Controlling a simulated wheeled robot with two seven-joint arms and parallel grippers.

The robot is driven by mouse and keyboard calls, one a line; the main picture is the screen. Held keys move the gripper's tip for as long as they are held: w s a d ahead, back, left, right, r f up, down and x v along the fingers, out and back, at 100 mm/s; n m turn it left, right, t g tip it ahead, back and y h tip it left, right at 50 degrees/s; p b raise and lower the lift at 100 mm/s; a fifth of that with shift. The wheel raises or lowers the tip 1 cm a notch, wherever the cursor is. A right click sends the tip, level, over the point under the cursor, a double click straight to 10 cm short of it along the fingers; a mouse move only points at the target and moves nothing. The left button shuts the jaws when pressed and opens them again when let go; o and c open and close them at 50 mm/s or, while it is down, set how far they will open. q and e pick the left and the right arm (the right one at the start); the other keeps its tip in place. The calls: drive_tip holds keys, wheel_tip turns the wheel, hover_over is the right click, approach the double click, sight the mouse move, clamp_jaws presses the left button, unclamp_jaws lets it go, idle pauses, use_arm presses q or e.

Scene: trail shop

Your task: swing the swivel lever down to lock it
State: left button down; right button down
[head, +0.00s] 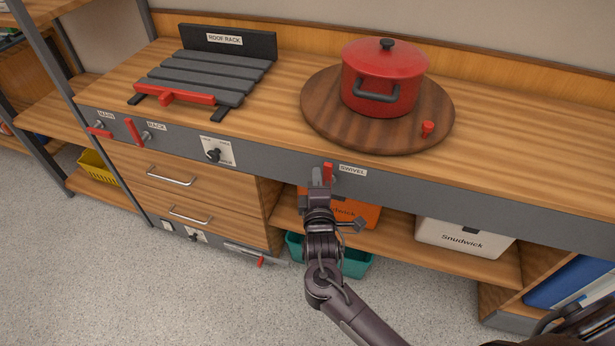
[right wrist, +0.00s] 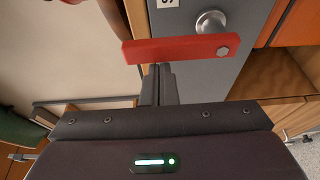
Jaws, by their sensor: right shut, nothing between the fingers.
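The red swivel lever (head: 329,171) is on the grey front rail of the counter, just left of the SWIVEL label (head: 353,171). It points up from its pivot. In the right wrist view the lever (right wrist: 175,48) lies across the picture, with a bolt at its right end and a round silver mount behind. My right gripper (head: 317,177) is shut and empty, just left of the lever. In the right wrist view its fingertips (right wrist: 158,72) are close by the lever's edge; I cannot tell whether they touch. My left gripper is not in view.
A red pot (head: 384,80) stands on a round wooden turntable (head: 325,117) above the lever. An orange bin (head: 362,212), a teal bin (head: 357,264) and a white bin (head: 465,238) are below. Other red levers and a black knob (head: 213,155) are left along the rail.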

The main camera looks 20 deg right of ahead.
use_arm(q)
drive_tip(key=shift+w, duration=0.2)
use_arm(e)
drive_tip(key=shift+s+d, duration=0.1)
drive_tip(key=shift+d, duration=0.05)
